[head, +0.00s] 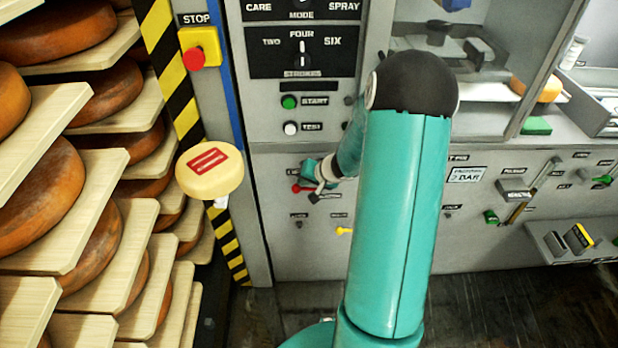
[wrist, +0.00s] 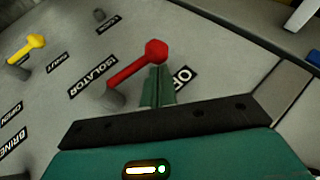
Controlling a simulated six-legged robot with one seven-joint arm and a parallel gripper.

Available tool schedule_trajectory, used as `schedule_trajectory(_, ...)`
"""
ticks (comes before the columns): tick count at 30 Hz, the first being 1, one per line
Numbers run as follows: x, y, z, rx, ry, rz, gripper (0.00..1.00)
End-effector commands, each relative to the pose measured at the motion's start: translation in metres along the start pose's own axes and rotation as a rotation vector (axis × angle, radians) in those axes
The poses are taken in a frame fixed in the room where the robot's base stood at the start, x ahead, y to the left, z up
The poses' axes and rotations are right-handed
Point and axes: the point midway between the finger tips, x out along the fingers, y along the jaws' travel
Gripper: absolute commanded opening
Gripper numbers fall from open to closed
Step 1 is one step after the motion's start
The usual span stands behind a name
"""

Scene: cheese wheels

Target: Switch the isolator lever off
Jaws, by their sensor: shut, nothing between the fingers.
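The isolator lever is a red bar with a hexagonal knob, on a grey pivot, in the wrist view (wrist: 138,68). It slants up to the right from the pivot, between the ISOLATOR label (wrist: 93,78) and the OFF label (wrist: 183,76). My gripper (wrist: 158,72) is shut and empty, its green fingertips just below the knob, on the OFF side of the bar. I cannot tell whether they touch it. In the head view, the red lever (head: 301,188) shows small on the lower panel, with my gripper (head: 318,184) close to its right; my arm hides part of the panel.
A yellow lever (wrist: 27,48) stands left of the red one in the wrist view. Head view: shelves of cheese wheels (head: 40,205) fill the left side, near a red STOP button (head: 194,59). Switches and levers (head: 515,200) line the panel right of my arm.

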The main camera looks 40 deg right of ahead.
Motion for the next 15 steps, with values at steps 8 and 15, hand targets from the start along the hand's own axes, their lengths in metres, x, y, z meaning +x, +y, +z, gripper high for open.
schedule_trajectory(8,0.0067,0.0004,0.0036,0.005,-0.001,-0.006,0.00)
schedule_trajectory(15,0.0084,0.0001,0.0047,0.004,-0.002,-0.008,0.00)
